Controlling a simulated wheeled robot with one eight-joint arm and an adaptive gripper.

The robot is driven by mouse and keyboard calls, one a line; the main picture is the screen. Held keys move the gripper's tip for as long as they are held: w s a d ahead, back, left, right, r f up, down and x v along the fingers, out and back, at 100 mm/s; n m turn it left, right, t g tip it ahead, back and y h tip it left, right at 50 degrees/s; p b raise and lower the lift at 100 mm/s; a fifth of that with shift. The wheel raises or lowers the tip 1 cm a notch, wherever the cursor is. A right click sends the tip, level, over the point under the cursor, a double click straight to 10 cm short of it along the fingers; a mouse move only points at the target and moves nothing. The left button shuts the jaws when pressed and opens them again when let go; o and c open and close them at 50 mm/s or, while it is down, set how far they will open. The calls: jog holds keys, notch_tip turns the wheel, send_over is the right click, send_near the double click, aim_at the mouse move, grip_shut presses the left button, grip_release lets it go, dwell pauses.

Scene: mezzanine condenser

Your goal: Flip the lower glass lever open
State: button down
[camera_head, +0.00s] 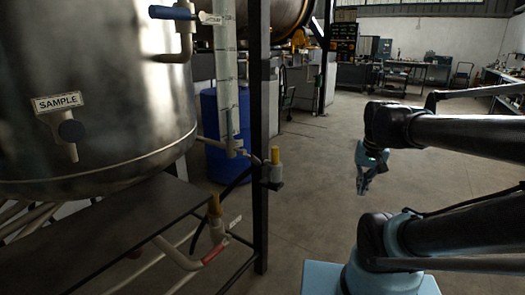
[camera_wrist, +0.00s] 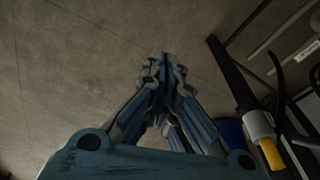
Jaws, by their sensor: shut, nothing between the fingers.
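The sight glass (camera_head: 226,75) is a clear upright tube beside the steel tank. A pale fitting (camera_head: 233,147) sits at its lower end; I cannot make out a lever there for certain. A yellow-topped valve (camera_head: 275,160) is at the dark post, to the right of that fitting. The yellow part also shows in the wrist view (camera_wrist: 271,153) at the lower right. A blue lever (camera_head: 171,13) sits near the top of the glass. My gripper (camera_head: 364,188) is shut and empty, in free air right of the post. Its closed fingers show in the wrist view (camera_wrist: 162,62).
The dark upright post (camera_head: 261,120) stands between my gripper and the glass. A steel tank (camera_head: 90,90) fills the left, with a blue drum (camera_head: 212,165) behind. Floor (camera_head: 310,200) around my gripper is clear.

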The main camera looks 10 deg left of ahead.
aim_at(251, 158)
jog(key=w+a+r+m, duration=0.1)
jog(key=w+a+r, duration=0.45)
jog(key=a, duration=0.25)
jog(key=w+a+r+m, duration=0.2)
jog(key=w+a+r, duration=0.2)
jog(key=w+a, duration=0.4)
jog(key=w+a+r+m+g, duration=0.1)
jog(key=w+a, duration=0.1)
jog(key=a, duration=0.8)
jog(key=w+a+r+m, duration=0.1)
jog(key=w+a, duration=0.1)
jog(key=a, duration=0.8)
jog(key=shift+y, duration=0.4)
jog(key=f, duration=1)
jog(key=shift+w+a, duration=0.2)
jog(key=shift+a, duration=0.15)
jog(key=shift+s+a, duration=0.1)
jog(key=shift+a, duration=0.05)
